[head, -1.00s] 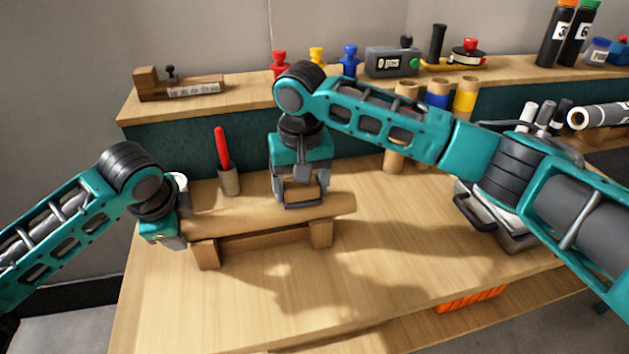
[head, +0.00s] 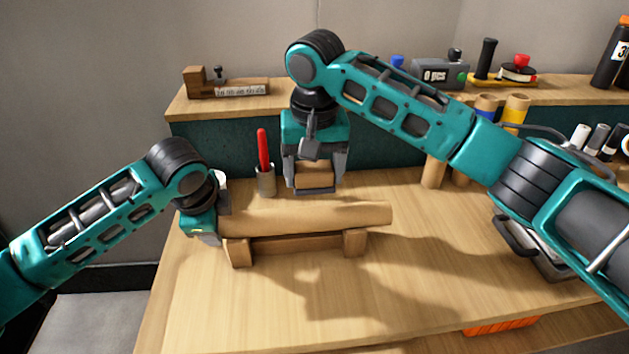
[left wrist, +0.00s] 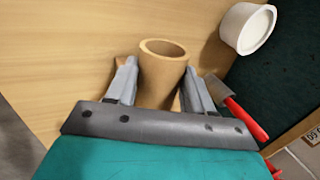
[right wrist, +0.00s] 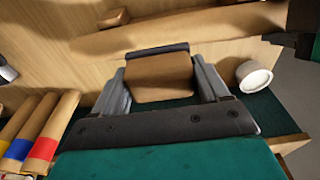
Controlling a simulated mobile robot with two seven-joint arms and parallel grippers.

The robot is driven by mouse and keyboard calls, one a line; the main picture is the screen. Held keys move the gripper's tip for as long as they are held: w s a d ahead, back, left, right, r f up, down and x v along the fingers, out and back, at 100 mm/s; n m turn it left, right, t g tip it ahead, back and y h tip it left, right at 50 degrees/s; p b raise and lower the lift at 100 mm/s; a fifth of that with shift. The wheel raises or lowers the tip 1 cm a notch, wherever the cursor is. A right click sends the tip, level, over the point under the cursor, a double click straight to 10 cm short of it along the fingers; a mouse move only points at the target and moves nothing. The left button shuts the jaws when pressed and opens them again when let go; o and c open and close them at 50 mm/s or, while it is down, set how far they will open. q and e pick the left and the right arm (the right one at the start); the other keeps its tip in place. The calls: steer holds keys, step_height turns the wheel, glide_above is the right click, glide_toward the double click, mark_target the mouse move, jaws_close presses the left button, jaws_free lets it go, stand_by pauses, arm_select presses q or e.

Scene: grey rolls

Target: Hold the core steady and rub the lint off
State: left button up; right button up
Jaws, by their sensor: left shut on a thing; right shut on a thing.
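The brown cardboard core (head: 310,216) lies level on a wooden cradle (head: 295,243) on the bench. My left gripper (left wrist: 160,80) is shut around the core's left end; the open end of the tube (left wrist: 163,50) shows between its fingers. My right gripper (head: 314,188) is shut on a small tan block (head: 314,175) and holds it above and behind the core, apart from it. The block also shows between the fingers in the right wrist view (right wrist: 158,77). I cannot make out any lint on the core.
Banded rolls (head: 515,108) stand at the back right. A shelf (head: 205,102) runs along the back.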

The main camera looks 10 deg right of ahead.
steer(key=shift+r, duration=1.45)
arm_select(q)
steer(key=o, duration=1.2)
steer(key=shift+r, duration=0.1)
steer(key=v, duration=1.2)
steer(key=shift+s, duration=0.1)
